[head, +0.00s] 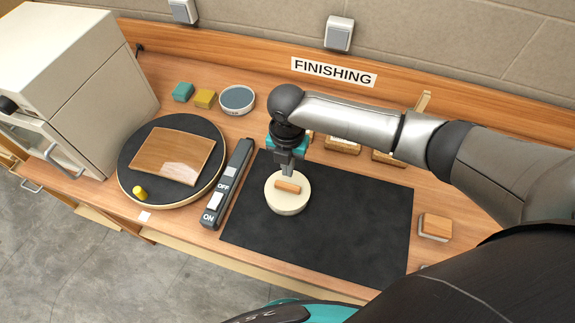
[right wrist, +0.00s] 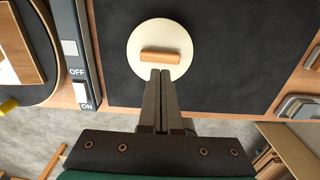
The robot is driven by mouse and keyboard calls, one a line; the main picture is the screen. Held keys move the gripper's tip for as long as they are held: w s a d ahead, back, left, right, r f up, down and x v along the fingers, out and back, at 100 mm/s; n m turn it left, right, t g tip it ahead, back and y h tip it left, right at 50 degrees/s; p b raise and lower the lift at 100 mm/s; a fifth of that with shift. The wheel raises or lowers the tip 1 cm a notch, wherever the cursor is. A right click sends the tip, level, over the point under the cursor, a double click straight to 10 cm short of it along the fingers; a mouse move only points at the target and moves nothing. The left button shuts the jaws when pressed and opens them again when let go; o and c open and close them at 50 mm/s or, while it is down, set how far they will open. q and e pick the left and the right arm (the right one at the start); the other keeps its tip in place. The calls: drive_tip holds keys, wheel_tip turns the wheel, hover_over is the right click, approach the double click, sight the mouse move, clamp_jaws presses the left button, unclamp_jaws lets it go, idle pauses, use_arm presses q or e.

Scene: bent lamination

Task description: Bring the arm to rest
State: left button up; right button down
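My right arm reaches in from the right in the head view. Its gripper (head: 288,172) points down over the black mat (head: 340,225). In the right wrist view the two fingers (right wrist: 160,75) are together with nothing visible between them. A round cream disc (head: 287,205) with a wooden handle (head: 288,187) lies on the mat just below the fingertips. In the right wrist view the handle (right wrist: 160,57) shows just beyond the fingertips; I cannot tell whether they touch it. My left gripper is not in view.
A bent wooden sheet (head: 172,155) lies on a round dark board (head: 130,180) at left, near a yellow knob (head: 139,193). An ON/OFF switch bar (head: 228,185) stands beside the mat. Teal (head: 182,92) and yellow (head: 205,99) blocks and a bowl (head: 237,99) sit behind. A wooden block (head: 434,226) is right.

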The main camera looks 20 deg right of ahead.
sight(287, 186)
drive_tip(key=shift+f+b, duration=1.9)
drive_tip(key=shift+f, duration=1.05)
drive_tip(key=shift+r+p, duration=1.45)
drive_tip(key=shift+p, duration=0.05)
drive_tip(key=shift+r+p, duration=0.7)
drive_tip(key=shift+r, duration=0.25)
wheel_tip(287, 186, up, 2)
drive_tip(key=shift+r, duration=0.2)
